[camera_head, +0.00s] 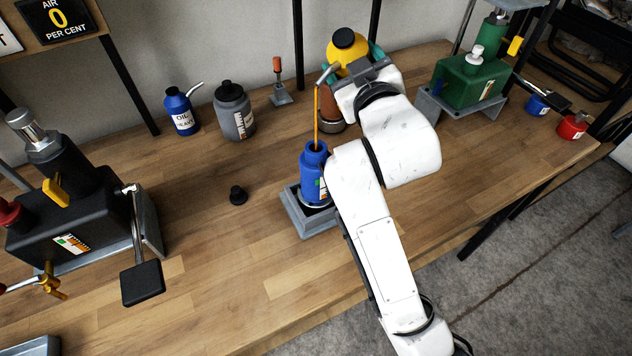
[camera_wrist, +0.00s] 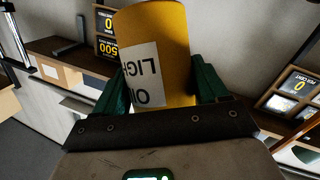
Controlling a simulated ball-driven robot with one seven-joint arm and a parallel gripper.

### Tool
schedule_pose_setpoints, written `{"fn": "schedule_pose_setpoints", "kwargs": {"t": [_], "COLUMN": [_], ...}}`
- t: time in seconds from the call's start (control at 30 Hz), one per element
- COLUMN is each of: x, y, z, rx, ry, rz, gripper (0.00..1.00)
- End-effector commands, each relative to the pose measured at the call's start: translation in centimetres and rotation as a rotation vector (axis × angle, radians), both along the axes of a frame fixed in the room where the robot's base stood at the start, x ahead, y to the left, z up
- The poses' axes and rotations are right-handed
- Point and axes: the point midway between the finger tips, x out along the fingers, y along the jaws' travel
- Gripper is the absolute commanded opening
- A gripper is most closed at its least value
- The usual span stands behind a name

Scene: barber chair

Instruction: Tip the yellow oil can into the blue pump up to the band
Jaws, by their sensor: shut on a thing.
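The yellow oil can (camera_head: 347,58) is tilted, its black cap (camera_head: 344,38) at the top and its grey spout at the left. My gripper (camera_head: 357,64) is shut on the can; the wrist view shows green fingers on both sides of the yellow body (camera_wrist: 172,50) with its white label. A thin amber stream (camera_head: 317,110) runs from the spout down into the open neck of the blue pump (camera_head: 313,168). The pump stands upright in a grey metal base (camera_head: 297,212). A pale gauge strip shows on its right side, partly behind my arm; its level is too small to read.
A black cap (camera_head: 237,194) lies left of the pump. A blue "heavy" oil can (camera_head: 181,112), a grey bottle (camera_head: 234,112) and a brown cone-shaped vessel (camera_head: 331,108) stand behind. A black pump unit (camera_head: 75,210) is left, a green one (camera_head: 470,80) right. The front bench is clear.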

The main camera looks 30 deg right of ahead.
Motion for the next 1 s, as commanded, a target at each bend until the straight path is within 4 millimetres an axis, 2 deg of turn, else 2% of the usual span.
{"fn": "schedule_pose_setpoints", "kwargs": {"t": [1.0], "x": [0.02], "y": [-0.08], "z": [0.47], "rx": [-0.089], "ry": [-0.051], "rz": [0.000], "gripper": [0.18]}}
